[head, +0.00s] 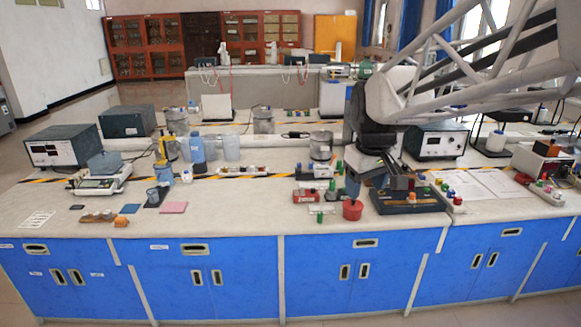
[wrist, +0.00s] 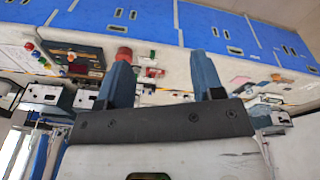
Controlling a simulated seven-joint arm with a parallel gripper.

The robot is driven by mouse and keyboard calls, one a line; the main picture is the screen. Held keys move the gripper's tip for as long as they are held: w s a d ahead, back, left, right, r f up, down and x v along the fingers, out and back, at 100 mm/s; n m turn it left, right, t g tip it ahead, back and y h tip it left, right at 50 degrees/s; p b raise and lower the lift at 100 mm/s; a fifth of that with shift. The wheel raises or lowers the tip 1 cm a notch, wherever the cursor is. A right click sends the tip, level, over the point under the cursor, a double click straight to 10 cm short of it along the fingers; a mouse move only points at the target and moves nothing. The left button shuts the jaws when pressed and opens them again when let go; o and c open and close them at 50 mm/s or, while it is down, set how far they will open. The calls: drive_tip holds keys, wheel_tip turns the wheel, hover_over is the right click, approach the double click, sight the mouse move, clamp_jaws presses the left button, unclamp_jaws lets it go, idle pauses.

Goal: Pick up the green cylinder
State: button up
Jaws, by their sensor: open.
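Several small green pieces stand on the bench in the head view, and I cannot tell for certain which is the green cylinder. One upright green piece (head: 332,186) stands just left of my gripper. Another green piece (head: 339,167) is a little behind it, and a green piece (head: 319,217) is near the front edge. My gripper (head: 372,182) hangs above the bench, right of these pieces. In the wrist view my gripper (wrist: 165,66) shows two blue-grey fingers set wide apart, with nothing between them.
A red cup (head: 352,210) stands below my left finger. A dark board (head: 407,202) lies to the right, and red blocks (head: 305,196) to the left. A metal pot (head: 321,147) stands behind. The white bench (head: 240,215) is clear at front left of these.

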drive_tip(key=w+d+n, duration=0.1)
drive_tip(key=w+n, duration=0.2)
drive_tip(key=w, duration=1.3)
drive_tip(key=n+g, duration=0.2)
drive_tip(key=n, duration=0.7)
hover_over(333, 181)
drive_tip(key=f, duration=2.4)
drive_tip(key=shift+s+a+f, duration=0.25)
drive_tip(key=shift+s+f, duration=0.05)
drive_tip(key=shift+f, duration=0.1)
drive_tip(key=shift+w+d+f, duration=0.1)
drive_tip(key=shift+w+f, duration=0.4)
drive_tip(key=shift+f, duration=0.05)
drive_tip(key=shift+f, duration=1.3)
drive_tip(key=shift+s+d+f, duration=0.1)
drive_tip(key=shift+f, duration=2.55)
